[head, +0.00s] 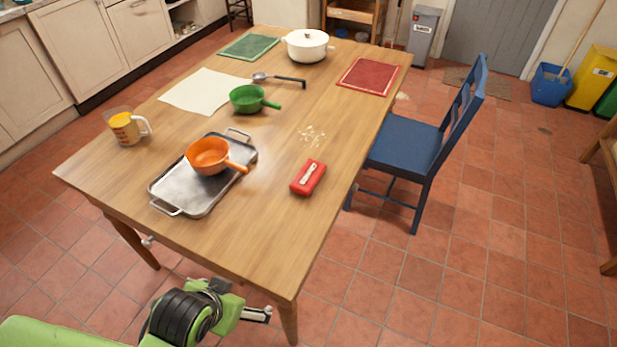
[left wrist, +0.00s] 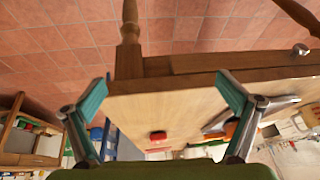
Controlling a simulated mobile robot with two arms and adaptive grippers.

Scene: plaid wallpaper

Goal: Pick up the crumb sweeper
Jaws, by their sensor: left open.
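The crumb sweeper (head: 308,177) is a small red block with a pale strip on top. It lies on the wooden table (head: 265,235) near the right edge, just in front of some scattered crumbs (head: 312,136). In the left wrist view the scene is upside down, and the red sweeper (left wrist: 158,136) shows small between my fingers. My left gripper (head: 258,314) is below and in front of the table's near edge, well apart from the sweeper. Its two teal fingers (left wrist: 164,78) are spread wide with nothing between them. My right gripper is not in view.
A metal tray (head: 180,195) with an orange pan (head: 208,156) lies left of the sweeper. A green pan (head: 248,98), ladle (head: 282,80) and measuring jug (head: 126,127) are farther off. A blue chair (head: 412,145) stands at the right side. The tabletop around the sweeper is clear.

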